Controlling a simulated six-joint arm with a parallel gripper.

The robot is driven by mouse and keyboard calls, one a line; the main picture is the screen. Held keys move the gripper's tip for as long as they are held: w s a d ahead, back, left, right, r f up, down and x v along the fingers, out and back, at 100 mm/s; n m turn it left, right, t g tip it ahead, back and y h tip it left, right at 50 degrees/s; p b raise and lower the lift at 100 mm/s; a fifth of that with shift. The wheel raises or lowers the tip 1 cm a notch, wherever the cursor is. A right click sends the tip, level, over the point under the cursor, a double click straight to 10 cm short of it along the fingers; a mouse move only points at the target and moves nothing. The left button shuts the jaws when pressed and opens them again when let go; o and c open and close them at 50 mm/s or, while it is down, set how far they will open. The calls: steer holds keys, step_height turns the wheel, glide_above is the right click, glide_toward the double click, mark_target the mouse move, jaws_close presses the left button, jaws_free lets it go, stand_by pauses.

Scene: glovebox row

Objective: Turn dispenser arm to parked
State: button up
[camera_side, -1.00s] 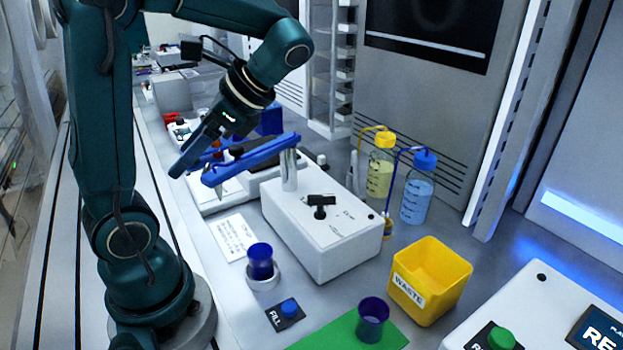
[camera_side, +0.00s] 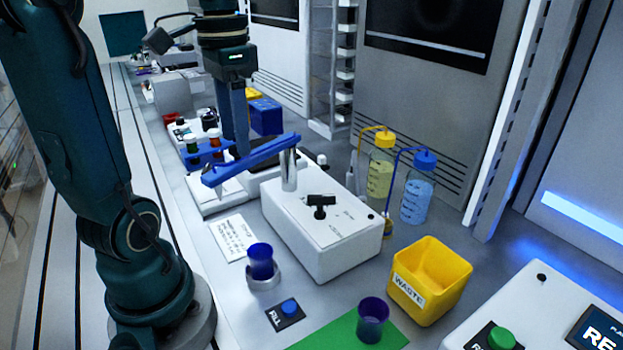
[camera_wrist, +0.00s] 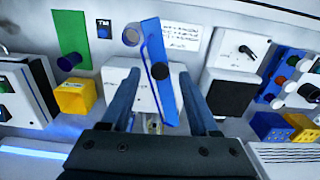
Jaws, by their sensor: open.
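The dispenser arm is a blue bar (camera_side: 250,160) on a chrome post (camera_side: 289,170) on a white box (camera_side: 320,245). In the side view it points left from the post. My gripper (camera_wrist: 160,76) is open and points down, one finger on each side of the bar in that picture. In the side view the bar hides the fingertips, so I cannot tell their height or whether they touch it.
A blue cup (camera_side: 261,262) stands in a ring holder in front of the box. A yellow waste bin (camera_side: 430,281), two wash bottles (camera_side: 381,172) and a purple cup (camera_side: 371,320) on a green mat are to the right. Racked vials (camera_side: 200,149) stand behind the bar.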

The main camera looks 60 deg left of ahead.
steer(key=shift+f, duration=0.6)
jaws_close()
stand_by(1.1)
